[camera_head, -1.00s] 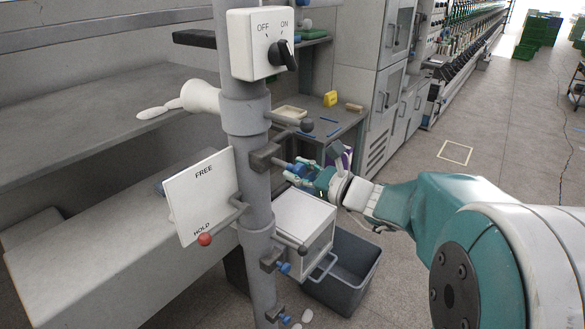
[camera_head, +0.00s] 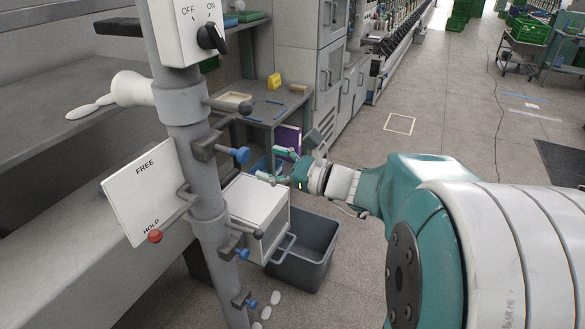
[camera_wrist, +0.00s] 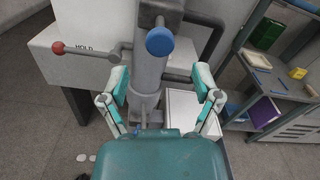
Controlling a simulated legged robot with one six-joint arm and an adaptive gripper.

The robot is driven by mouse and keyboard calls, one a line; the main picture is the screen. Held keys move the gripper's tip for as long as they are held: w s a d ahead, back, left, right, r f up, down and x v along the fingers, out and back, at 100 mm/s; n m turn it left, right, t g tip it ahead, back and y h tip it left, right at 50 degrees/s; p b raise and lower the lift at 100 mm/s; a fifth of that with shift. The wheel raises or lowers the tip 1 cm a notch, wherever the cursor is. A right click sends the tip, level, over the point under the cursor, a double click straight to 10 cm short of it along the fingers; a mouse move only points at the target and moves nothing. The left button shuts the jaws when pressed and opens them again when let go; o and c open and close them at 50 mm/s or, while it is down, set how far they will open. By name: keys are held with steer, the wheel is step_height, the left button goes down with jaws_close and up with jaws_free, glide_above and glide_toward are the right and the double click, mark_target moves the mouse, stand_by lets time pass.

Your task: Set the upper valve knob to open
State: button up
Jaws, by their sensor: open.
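The upper valve knob (camera_head: 241,155) is blue and sticks out on a stem from a dark block (camera_head: 205,142) on the grey vertical pipe (camera_head: 190,120). In the wrist view a round blue knob (camera_wrist: 160,41) shows face-on, ahead of and between the fingers; it looks like the same one. I cannot read its setting. A lower blue knob (camera_head: 241,254) sits further down the pipe. My gripper (camera_head: 274,164) is open and empty, right of the upper knob and apart from it. Both fingers also show spread in the wrist view (camera_wrist: 160,84).
An OFF/ON switch box (camera_head: 185,30) is above. A FREE/HOLD plate (camera_head: 140,195) with a red-tipped lever (camera_head: 155,236) is left of the pipe. Dark-tipped rods (camera_head: 245,107) stick out nearby. A white box (camera_head: 255,212) and grey bin (camera_head: 318,250) stand below.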

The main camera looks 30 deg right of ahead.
steer(key=v, duration=0.5)
steer(key=shift+s+d, duration=0.2)
steer(key=shift+s, duration=0.05)
steer(key=s+a+f+n+g+h, duration=0.1)
steer(key=s+a+f+n+g, duration=0.25)
steer(key=a+n+g, duration=0.2)
steer(key=s+a+f+n+g, duration=0.2)
steer(key=s+a+n+g, duration=0.2)
steer(key=a+n, duration=0.25)
steer(key=s+d+f+n+h, duration=0.1)
steer(key=s+d+n+h, duration=0.1)
steer(key=s+n+h, duration=0.5)
steer(key=n+h, duration=0.2)
steer(key=n, duration=0.4)
steer(key=shift+d+n+h, duration=0.2)
steer(key=shift+n+h, duration=0.1)
steer(key=shift+n, duration=0.1)
